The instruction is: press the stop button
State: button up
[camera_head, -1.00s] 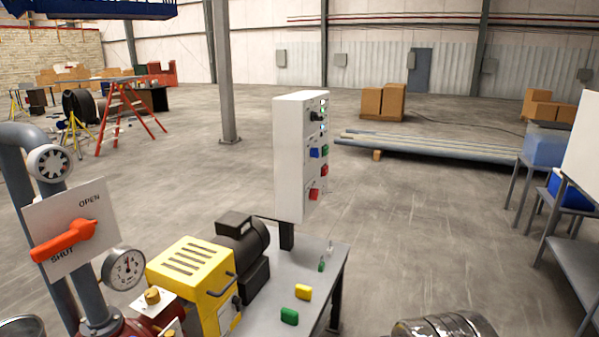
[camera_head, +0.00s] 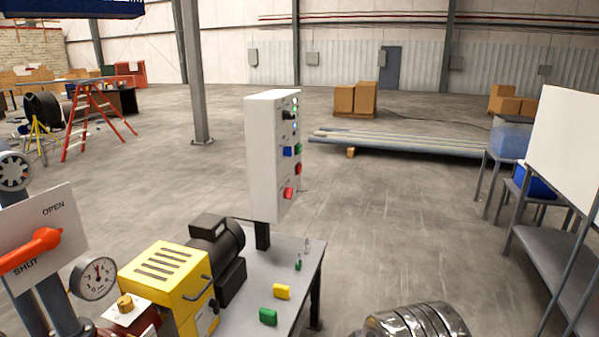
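A white upright control box (camera_head: 265,160) stands on a dark post at the back of a grey bench. Its control face is turned to the right and seen at a steep angle. On it are a dark knob (camera_head: 289,115), a blue control (camera_head: 288,151), a red control (camera_head: 298,168) and a lower, larger red control (camera_head: 288,193). Small lamps sit near the top. The labels are too small to read, so I cannot tell which red control is the stop button.
The grey bench (camera_head: 262,287) holds a yellow-housed machine (camera_head: 166,275), a dark motor (camera_head: 217,250) and green and yellow blocks. A valve with an orange handle (camera_head: 30,248) is at left. Floor right of the bench is open.

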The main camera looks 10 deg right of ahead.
jog(key=shift+c, duration=0.4)
grip_shut()
dwell(1.4)
